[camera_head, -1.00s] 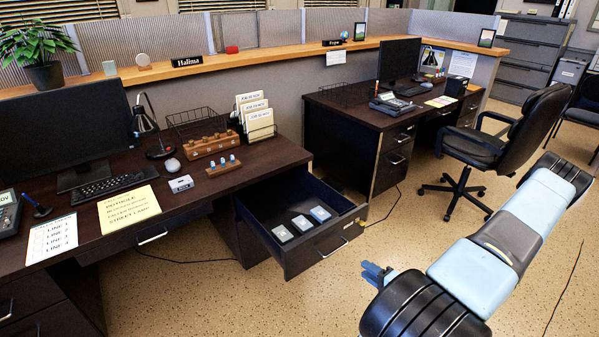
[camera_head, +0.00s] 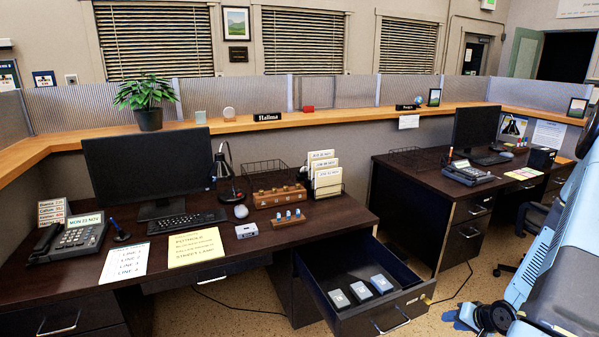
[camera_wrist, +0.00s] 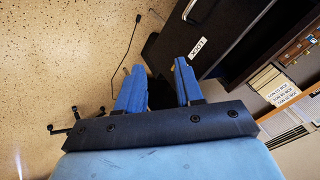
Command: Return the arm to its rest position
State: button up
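My gripper (camera_wrist: 159,84) shows in the wrist view with its two blue fingers apart and nothing held between them. Floor and a dark desk side lie beyond the fingertips. In the head view my gripper (camera_head: 461,319) is only partly seen at the lower right, with a blue part showing beside the arm. My light-blue and black arm runs up the right edge of that view, in front of the right-hand desk's chair. The gripper is clear of the open drawer (camera_head: 375,322), to its right.
The drawer juts from the left desk (camera_head: 335,213) and holds three small light-topped items (camera_head: 360,290). The right desk (camera_head: 425,176) carries a monitor (camera_head: 475,128) and a phone (camera_head: 468,173). A chair (camera_head: 537,220) is partly hidden behind my arm.

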jog(key=w+a+r+n+g+h, duration=0.1)
jog(key=a+r+n+h, duration=0.15)
jog(key=r, duration=1.15)
jog(key=w+a+r+n+g+h, duration=0.1)
jog(key=a+r+h, duration=0.15)
jog(key=r, duration=1.15)
jog(key=s+a+r+n+y, duration=0.2)
jog(key=s+a+r, duration=1.5)
jog(key=s, duration=0.3)
jog(key=shift+r, duration=0.2)
